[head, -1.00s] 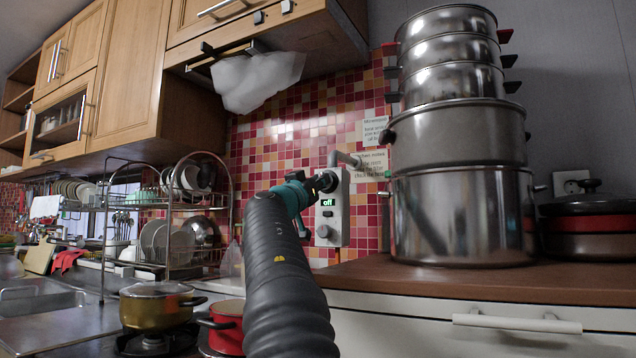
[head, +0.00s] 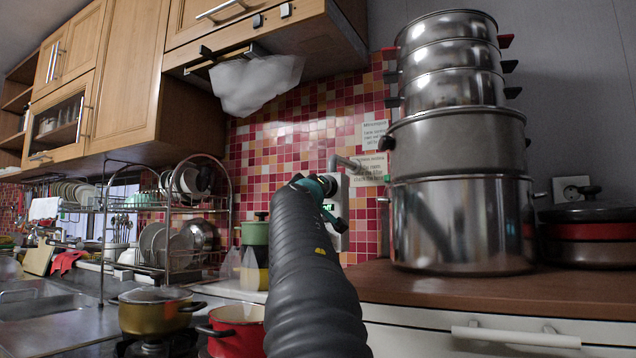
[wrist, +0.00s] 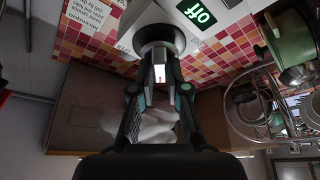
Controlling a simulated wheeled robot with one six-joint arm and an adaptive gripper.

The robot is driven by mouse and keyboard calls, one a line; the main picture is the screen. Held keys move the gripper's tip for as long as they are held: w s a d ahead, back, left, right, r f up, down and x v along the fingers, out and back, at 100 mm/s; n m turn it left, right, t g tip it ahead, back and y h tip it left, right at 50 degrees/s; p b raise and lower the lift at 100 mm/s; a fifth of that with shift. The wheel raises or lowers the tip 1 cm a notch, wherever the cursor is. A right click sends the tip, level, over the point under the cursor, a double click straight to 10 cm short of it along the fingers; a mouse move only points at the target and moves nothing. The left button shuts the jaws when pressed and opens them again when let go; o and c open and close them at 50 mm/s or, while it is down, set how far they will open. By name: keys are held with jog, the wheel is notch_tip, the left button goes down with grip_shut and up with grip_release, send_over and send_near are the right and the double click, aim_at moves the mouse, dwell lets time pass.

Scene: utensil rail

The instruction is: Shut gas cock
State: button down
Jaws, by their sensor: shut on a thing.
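The gas cock box (head: 341,190) is a pale unit on the tiled wall, mostly hidden behind my arm in the head view. In the wrist view its box face (wrist: 180,8) shows a green display (wrist: 198,13) that reads "off", turned upside down. The exact contact at the fingertips is hard to see.
Stacked steel pots (head: 460,220) stand on the counter right of the box. A dish rack (head: 170,235), a green pot (head: 255,232), a red pot (head: 236,325) and a gold lidded pot (head: 155,312) are to the left. A cabinet hangs above.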

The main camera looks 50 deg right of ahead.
jog(key=shift+r+n+y+p, duration=0.1)
jog(key=shift+n+y, duration=0.55)
jog(key=shift+n, duration=1)
jog(key=shift+n+y+p, duration=0.1)
jog(key=shift+n+y, duration=0.6)
jog(key=shift+n, duration=1)
jog(key=shift+r+n+y+p, duration=0.1)
jog(key=shift+n+y, duration=0.55)
jog(key=shift+n, duration=1)
jog(key=c, duration=1.2)
grip_release()
jog(key=shift+s, duration=0.1)
jog(key=shift+o, duration=0.2)
jog(key=v, duration=1.2)
